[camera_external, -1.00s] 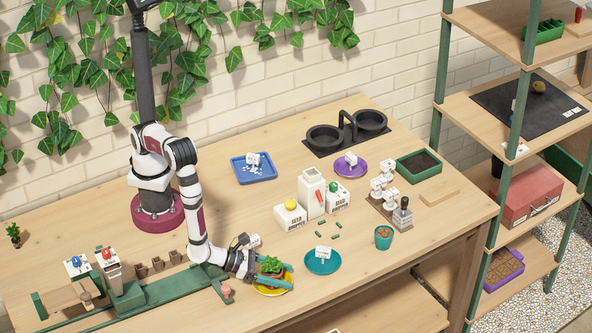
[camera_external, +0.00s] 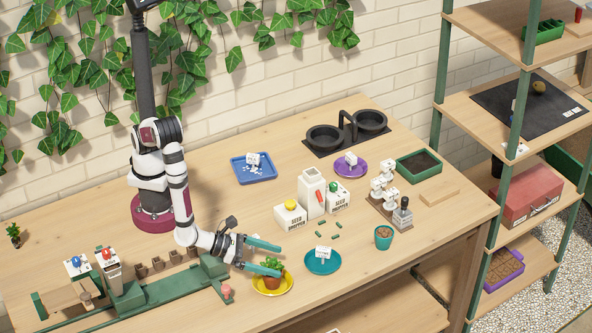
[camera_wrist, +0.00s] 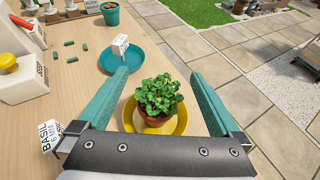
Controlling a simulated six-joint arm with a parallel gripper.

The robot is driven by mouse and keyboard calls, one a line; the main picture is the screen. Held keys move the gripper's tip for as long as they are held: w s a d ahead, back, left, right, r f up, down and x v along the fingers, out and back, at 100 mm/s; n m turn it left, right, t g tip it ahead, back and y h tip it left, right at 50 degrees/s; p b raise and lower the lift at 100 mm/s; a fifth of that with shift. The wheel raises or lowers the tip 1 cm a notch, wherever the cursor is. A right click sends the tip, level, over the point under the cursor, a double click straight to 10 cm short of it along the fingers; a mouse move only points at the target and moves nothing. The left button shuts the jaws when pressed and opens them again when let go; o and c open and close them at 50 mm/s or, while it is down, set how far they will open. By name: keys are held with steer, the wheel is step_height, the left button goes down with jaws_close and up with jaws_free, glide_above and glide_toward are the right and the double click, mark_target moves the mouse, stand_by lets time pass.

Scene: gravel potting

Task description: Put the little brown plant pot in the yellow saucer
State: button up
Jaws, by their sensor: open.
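The little brown plant pot (camera_external: 273,282) with a leafy green plant stands upright in the yellow saucer (camera_external: 259,288) near the front of the table. In the wrist view the pot (camera_wrist: 155,119) sits inside the rim of the saucer (camera_wrist: 181,125), mostly covered by leaves. My gripper (camera_external: 280,258) is open, with its teal fingers spread wide. It is behind and slightly above the pot, and the fingers look clear of it. In the wrist view the fingers (camera_wrist: 160,82) lie on either side of the plant with gaps between.
A teal saucer (camera_external: 322,264) with a white tag lies right of the yellow one. White seed dropper boxes (camera_external: 290,215) stand behind it. A teal pot (camera_external: 383,238) is farther right. A green rail fixture (camera_external: 160,296) lies to the left, with a pink knob (camera_external: 227,291) near the saucer.

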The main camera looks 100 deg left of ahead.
step_height(320, 180, up, 2)
steer(key=shift+r, duration=0.25)
steer(key=shift+w+d+r+m, duration=0.1)
steer(key=shift+w+r+m, duration=0.15)
steer(key=shift+m, duration=0.25)
steer(key=m, duration=0.1)
steer(key=r+m+g+h, duration=0.1)
steer(key=w+m+h, duration=0.1)
steer(key=m, duration=0.1)
steer(key=shift+d+r, duration=0.2)
steer(key=shift+d, duration=0.1)
steer(key=s+a+r+m+g+h, duration=0.35)
steer(key=s+r+m+g, duration=0.2)
steer(key=m, duration=1.05)
steer(key=s+a+r+m+g+y, duration=0.2)
steer(key=s+a+m+g, duration=0.1)
steer(key=s+a+m, duration=0.7)
steer(key=s+a+r+m+g+y, duration=0.2)
steer(key=s+a+m+g, duration=0.2)
steer(key=s+a+m, duration=0.6)
steer(key=s+m, duration=0.3)
steer(key=shift+s+a+r, duration=0.15)
steer(key=shift+s+r, duration=0.1)
steer(key=shift+s, duration=0.05)
